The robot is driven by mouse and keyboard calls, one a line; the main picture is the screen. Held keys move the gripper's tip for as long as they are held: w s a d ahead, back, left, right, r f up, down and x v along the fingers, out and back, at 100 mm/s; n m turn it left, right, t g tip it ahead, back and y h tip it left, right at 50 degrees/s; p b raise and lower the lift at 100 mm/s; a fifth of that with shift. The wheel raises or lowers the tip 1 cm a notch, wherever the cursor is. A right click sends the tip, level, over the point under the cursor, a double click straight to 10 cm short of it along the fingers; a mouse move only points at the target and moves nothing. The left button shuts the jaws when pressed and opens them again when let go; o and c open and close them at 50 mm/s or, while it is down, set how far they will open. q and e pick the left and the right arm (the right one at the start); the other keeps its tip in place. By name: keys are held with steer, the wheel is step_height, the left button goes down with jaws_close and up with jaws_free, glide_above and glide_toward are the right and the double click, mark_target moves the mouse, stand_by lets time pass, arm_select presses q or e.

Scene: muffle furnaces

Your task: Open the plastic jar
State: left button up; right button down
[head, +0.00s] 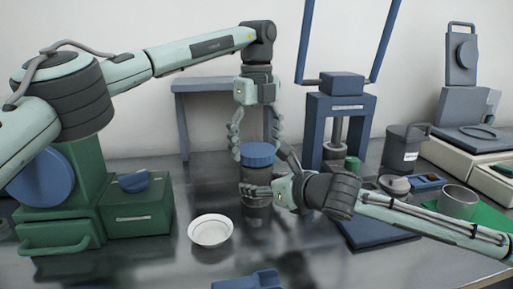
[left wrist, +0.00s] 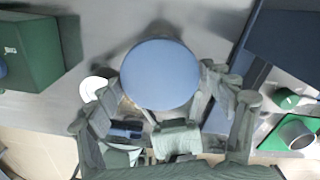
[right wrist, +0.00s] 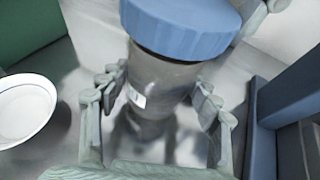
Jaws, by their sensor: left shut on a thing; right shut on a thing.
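The plastic jar (head: 257,177) is a dark, see-through cylinder with a blue lid (head: 257,155) on top. It stands upright in the middle of the table. My left gripper (head: 256,143) comes down from above and is shut on the lid; its fingers flank the round lid (left wrist: 160,74) in the left wrist view. My right gripper (head: 256,191) reaches in from the right and is shut on the jar body. In the right wrist view the body (right wrist: 158,85) is between its fingers, below the lid (right wrist: 185,22). I see no gap between lid and body.
A white dish (head: 210,231) sits left of the jar, near a green box (head: 139,217). A blue press frame (head: 312,135) stands behind right. A dark jug (head: 400,150) and metal cup (head: 458,201) are at the right. A blue object (head: 250,280) lies at the front edge.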

mark_target(257, 149)
arm_select(q)
step_height(257, 149, up, 4)
steer(key=shift+f, duration=0.2)
arm_select(e)
steer(key=shift+c, duration=1.5)
jaws_free()
steer(key=v, duration=1.2)
